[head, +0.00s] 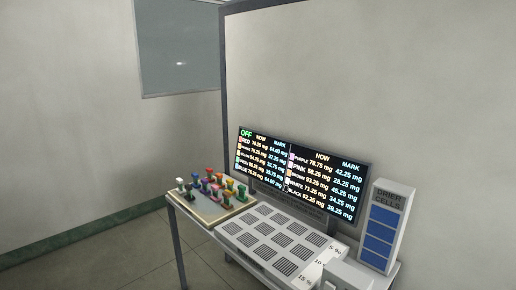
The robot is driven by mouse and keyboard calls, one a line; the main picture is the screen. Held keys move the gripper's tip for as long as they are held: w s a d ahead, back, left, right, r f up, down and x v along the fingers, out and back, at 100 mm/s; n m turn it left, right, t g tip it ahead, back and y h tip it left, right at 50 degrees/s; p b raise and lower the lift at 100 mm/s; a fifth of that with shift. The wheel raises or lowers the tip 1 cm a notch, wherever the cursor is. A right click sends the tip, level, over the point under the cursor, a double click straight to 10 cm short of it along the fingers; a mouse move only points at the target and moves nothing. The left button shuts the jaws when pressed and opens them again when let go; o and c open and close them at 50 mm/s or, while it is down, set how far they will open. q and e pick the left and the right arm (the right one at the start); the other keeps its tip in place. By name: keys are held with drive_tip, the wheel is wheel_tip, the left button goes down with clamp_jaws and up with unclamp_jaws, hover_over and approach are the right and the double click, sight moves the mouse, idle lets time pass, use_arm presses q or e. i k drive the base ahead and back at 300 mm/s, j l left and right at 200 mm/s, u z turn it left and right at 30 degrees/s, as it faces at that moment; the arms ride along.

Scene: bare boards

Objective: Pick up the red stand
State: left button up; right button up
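Several small coloured stands are crowded on a tan tray (210,217) at the left end of the table. A red-looking stand (209,171) is at the back of the group, with others close around it. The stands are small here, so its shape and its exact gap to its neighbours are hard to tell. Neither of my grippers is in the head view, and nothing in view touches the stands.
A pale plate with dark slotted squares (283,241) lies right of the tray. A lit display (300,172) listing colours and mg values stands behind it. A tall "DRIER CELLS" unit (387,225) with blue panels stands at right. Floor left of the table is clear.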

sight(210, 172)
drive_tip(key=i+j+z, duration=0.1)
drive_tip(key=z, duration=0.55)
drive_tip(key=i+j+z, duration=0.4)
drive_tip(key=j, duration=0.2)
drive_tip(key=j+z, duration=0.25)
drive_tip(key=i+j+z, duration=0.2)
drive_tip(key=j, duration=0.2)
drive_tip(key=k, duration=0.1)
